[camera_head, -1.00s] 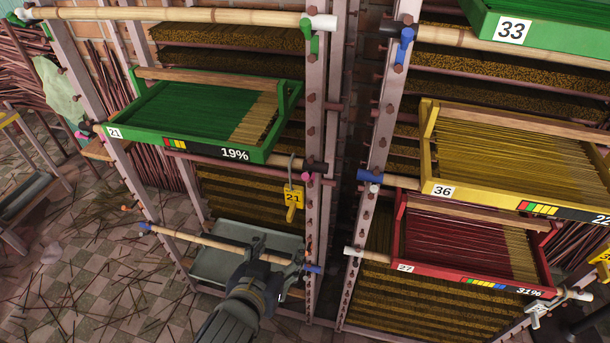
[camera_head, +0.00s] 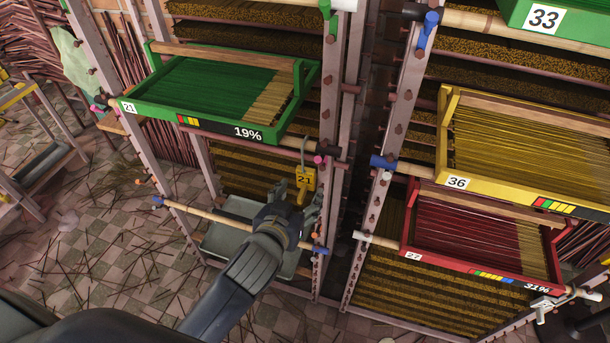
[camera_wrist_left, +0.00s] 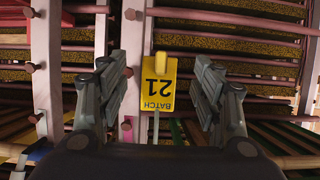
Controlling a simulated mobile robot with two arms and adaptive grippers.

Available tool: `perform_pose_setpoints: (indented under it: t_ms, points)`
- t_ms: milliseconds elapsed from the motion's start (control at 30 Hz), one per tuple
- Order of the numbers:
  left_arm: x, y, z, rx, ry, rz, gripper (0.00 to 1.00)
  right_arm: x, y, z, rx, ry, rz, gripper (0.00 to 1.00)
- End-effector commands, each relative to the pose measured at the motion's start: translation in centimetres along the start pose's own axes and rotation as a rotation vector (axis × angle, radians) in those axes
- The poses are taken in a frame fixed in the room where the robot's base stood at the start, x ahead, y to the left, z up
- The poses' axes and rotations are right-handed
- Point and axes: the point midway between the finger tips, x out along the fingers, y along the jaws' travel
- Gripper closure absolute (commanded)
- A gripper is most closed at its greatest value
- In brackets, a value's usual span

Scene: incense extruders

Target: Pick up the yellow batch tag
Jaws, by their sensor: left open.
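The yellow batch tag (camera_head: 305,179) with the number 21 hangs from a metal hook below the green tray's right end in the head view. In the left wrist view the tag (camera_wrist_left: 157,84) appears upside down, reading BATCH 21, with a yellow stem at its upper edge. My left gripper (camera_head: 294,199) is open at the tag's lower part. In the wrist view its two fingers (camera_wrist_left: 158,75) stand to either side of the tag, with a gap on each side. In the head view the gripper hides part of the tag's lower end. My right gripper is not in view.
The green tray 21 (camera_head: 255,133) sits just above the tag. A bamboo pole (camera_head: 195,211) crosses near my gripper, above a grey bin (camera_head: 215,240). A rack post (camera_head: 334,150) stands right of the tag. Red tray 27 (camera_head: 470,265) and yellow tray 36 (camera_head: 500,188) are farther right.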

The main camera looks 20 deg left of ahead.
Motion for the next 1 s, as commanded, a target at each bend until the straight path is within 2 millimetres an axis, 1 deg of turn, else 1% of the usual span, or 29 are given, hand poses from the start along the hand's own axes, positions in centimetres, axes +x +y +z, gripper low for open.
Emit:
perform_pose_setpoints:
  t_ms: [33, 100, 200, 433, 467, 500, 567, 600, 633, 667, 1000]
  points:
    - [0.7, 0.0, -0.1, 0.001, 0.000, 0.000, 0.40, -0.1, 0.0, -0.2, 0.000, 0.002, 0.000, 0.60]
    - [1.4, 0.0, 0.0, 0.001, 0.000, 0.000, 0.40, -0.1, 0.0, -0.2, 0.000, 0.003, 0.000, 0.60]
    - [2.0, 0.0, 0.0, 0.001, -0.001, 0.000, 0.40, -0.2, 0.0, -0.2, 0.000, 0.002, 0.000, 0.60]
    - [2.1, 0.0, 0.0, 0.000, 0.000, 0.001, 0.40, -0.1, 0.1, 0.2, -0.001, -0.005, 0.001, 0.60]
    - [2.1, 0.0, 0.1, 0.000, -0.001, 0.001, 0.42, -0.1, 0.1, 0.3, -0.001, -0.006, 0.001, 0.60]
    - [2.1, 0.0, 0.1, 0.000, -0.001, 0.001, 0.51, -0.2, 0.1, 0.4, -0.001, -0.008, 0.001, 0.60]
    - [2.1, 0.0, 0.1, 0.000, -0.001, 0.000, 0.65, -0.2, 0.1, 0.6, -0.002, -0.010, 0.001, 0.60]
    - [2.1, 0.0, 0.1, 0.000, -0.001, 0.000, 0.74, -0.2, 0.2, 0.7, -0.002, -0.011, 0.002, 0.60]
    - [2.1, 0.0, 0.1, 0.000, -0.001, 0.000, 0.81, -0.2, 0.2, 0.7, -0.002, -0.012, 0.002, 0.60]
    - [2.1, 0.0, 0.1, 0.000, -0.001, 0.000, 0.84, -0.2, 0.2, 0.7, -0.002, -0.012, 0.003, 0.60]
    - [2.1, 0.0, 0.0, 0.000, -0.001, 0.000, 0.84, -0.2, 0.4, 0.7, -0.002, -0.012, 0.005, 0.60]
